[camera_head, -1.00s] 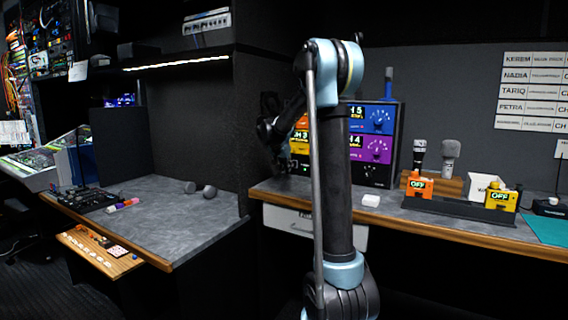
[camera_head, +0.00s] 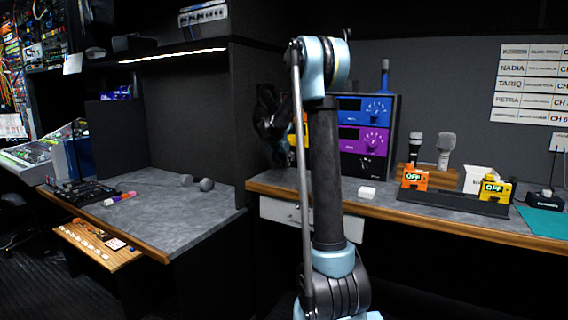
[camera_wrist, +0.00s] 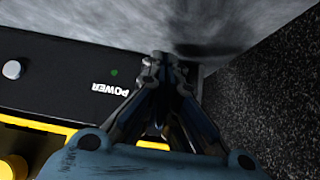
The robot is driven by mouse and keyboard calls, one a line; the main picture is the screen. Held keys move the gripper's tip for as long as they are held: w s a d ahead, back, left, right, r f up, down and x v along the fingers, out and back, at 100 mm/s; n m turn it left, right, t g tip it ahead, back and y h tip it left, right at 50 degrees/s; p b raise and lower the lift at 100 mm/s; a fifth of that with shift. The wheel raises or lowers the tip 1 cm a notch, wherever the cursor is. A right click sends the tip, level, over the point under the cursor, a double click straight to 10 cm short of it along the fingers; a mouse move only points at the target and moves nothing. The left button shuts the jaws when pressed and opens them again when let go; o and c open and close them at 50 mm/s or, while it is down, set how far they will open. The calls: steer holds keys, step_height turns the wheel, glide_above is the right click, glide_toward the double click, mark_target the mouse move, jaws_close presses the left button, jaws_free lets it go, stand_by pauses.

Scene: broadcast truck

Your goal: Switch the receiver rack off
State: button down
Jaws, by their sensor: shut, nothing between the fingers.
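The receiver rack (camera_head: 389,150) is a black box on the right counter with blue and purple panels. The channel displays I can see on it are dark. My upper arm hides part of its left side. In the wrist view its black lower strip (camera_wrist: 70,62) carries an upside-down POWER label (camera_wrist: 110,89) and a small dim green dot (camera_wrist: 114,72). My gripper (camera_wrist: 165,60) is shut and empty, its tips at the strip's end beside the label. The tips hide what lies behind them, so I cannot tell the switch's position. In the head view my gripper (camera_head: 277,160) is at the rack's left side.
A dark partition (camera_head: 255,200) is close on the left.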

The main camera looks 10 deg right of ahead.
steer(key=shift+d+r, duration=0.1)
steer(key=shift+r, duration=0.15)
steer(key=shift+r, duration=0.6)
steer(key=s+a, duration=0.1)
steer(key=s+a+r, duration=0.1)
steer(key=s, duration=0.1)
steer(key=shift+s+a, duration=0.15)
steer(key=shift+a, duration=0.2)
steer(key=s+f+v, duration=0.1)
steer(key=v, duration=0.8)
steer(key=shift+s+a, duration=0.15)
steer(key=shift+a, duration=0.25)
steer(key=shift+s, duration=0.1)
